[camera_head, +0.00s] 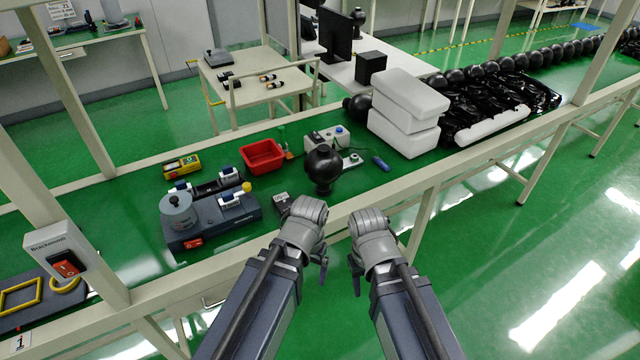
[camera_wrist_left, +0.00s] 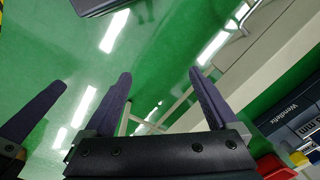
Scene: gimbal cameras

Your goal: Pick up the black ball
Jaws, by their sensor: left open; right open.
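The black ball (camera_head: 323,165) rests on the green bench top behind the front rail, in the middle of the head view; it has a small round knob on top. My left gripper (camera_head: 310,250) hangs in front of the rail, just below the ball in the picture and apart from it. In the left wrist view its two fingers (camera_wrist_left: 160,75) are spread with nothing between them. My right gripper (camera_head: 357,268) is to the right, also in front of the rail, open and holding nothing visible. The ball does not show in the left wrist view.
A grey machine (camera_head: 215,212) and a red bin (camera_head: 262,156) stand left of the ball. A small white device (camera_head: 328,139) is behind it, a blue object (camera_head: 381,163) to its right. White blocks (camera_head: 408,98) and black goods are farther right. The front rail (camera_head: 240,255) separates my grippers from the bench top.

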